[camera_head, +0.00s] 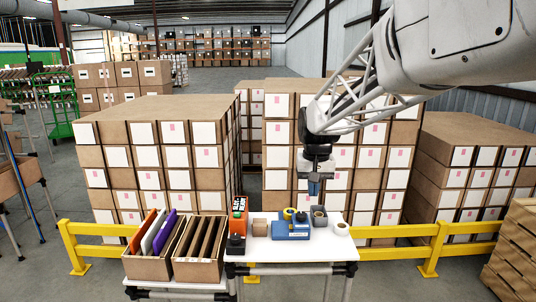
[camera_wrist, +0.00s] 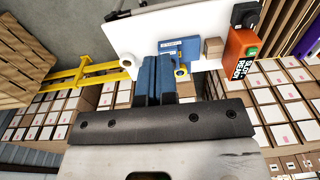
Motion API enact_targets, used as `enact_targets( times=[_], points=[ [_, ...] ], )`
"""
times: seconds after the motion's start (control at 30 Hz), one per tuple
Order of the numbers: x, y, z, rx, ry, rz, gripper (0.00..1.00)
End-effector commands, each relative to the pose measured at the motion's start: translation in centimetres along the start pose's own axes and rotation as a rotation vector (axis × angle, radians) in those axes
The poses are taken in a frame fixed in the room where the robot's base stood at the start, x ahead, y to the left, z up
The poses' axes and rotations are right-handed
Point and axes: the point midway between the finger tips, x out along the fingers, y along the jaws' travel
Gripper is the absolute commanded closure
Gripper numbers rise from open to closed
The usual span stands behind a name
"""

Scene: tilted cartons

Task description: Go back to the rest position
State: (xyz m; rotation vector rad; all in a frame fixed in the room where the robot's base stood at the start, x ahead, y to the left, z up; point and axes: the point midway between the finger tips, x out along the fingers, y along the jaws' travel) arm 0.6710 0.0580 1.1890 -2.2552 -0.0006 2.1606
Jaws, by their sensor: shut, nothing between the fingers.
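My gripper (camera_head: 314,188) hangs from the white arm above the right part of the white table (camera_head: 245,252) in the head view. Its blue fingers are together with nothing between them. In the wrist view the gripper (camera_wrist: 159,62) shows its two blue fingers side by side, pointing toward the table. The gripper is apart from everything on the table.
The table holds a blue box (camera_head: 291,231), a small brown carton (camera_head: 259,227), an orange device (camera_head: 239,209) and tape rolls (camera_head: 341,228). Two open cartons (camera_head: 199,271) stand left, one with colored panels. Yellow railing (camera_head: 430,250) and carton stacks (camera_head: 160,150) stand behind.

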Motion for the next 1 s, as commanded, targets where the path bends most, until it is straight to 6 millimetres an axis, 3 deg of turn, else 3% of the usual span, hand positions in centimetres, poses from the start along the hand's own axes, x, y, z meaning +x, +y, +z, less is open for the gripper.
enact_targets(
  times=[0.47,1.0],
  points=[
    [-1.8,3.0,11.9,0.003,0.065,0.003,1.00],
    [-0.3,5.4,25.2,0.005,0.132,0.011,1.00]
  ],
)
